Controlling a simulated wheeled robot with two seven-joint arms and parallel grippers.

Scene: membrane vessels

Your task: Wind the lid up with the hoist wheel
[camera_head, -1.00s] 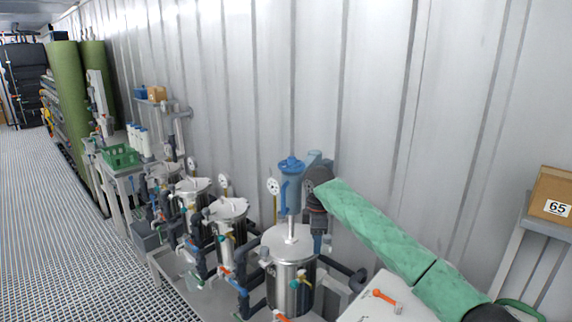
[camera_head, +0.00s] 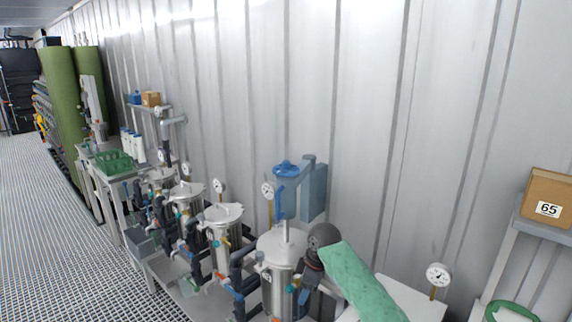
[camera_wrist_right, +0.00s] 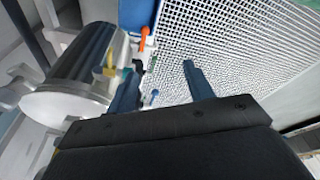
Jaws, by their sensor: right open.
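A steel vessel (camera_head: 281,290) with a flat round lid (camera_head: 283,247) stands at the front of the row. A thin post rises from the lid towards a blue housing, whose blue wheel-like top (camera_head: 288,167) I take as the hoist wheel. In the head view my right wrist is low, right of the vessel and below the wheel. In the right wrist view my right gripper (camera_wrist_right: 161,70) is open and empty, with two blue fingers apart over the floor grating. A steel vessel (camera_wrist_right: 80,70) lies left of them, apart from the fingers. My left gripper is out of view.
Similar lidded vessels (camera_head: 222,215) with gauges and pipes run back to the left. A blue-grey box (camera_head: 313,190) sits beside the wheel housing. A gauge (camera_head: 438,274) and a shelf with a cardboard box (camera_head: 546,197) stand at right. The grating floor (camera_head: 70,230) is clear.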

